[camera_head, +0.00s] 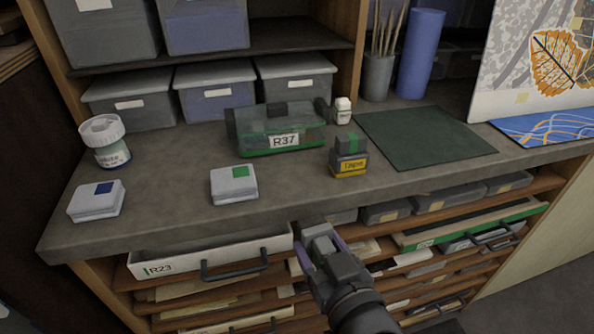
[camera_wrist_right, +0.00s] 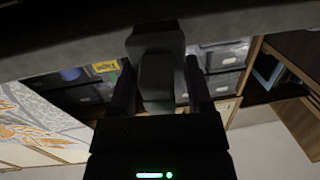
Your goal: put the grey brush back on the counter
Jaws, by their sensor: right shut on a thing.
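My right gripper (camera_head: 322,246) is in front of the counter's front edge, at about the height of the drawers. It is shut on a grey, blocky thing that I take to be the grey brush (camera_head: 318,232). In the right wrist view the grey brush (camera_wrist_right: 156,75) sits between the two dark fingers, its wider end away from the palm. Its far end lies close to a dark edge across the top of that view; I cannot tell whether they touch. The counter (camera_head: 180,185) is grey, with clear patches along its front. My left gripper is not in view.
The R23 drawer (camera_head: 210,255) sticks out below.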

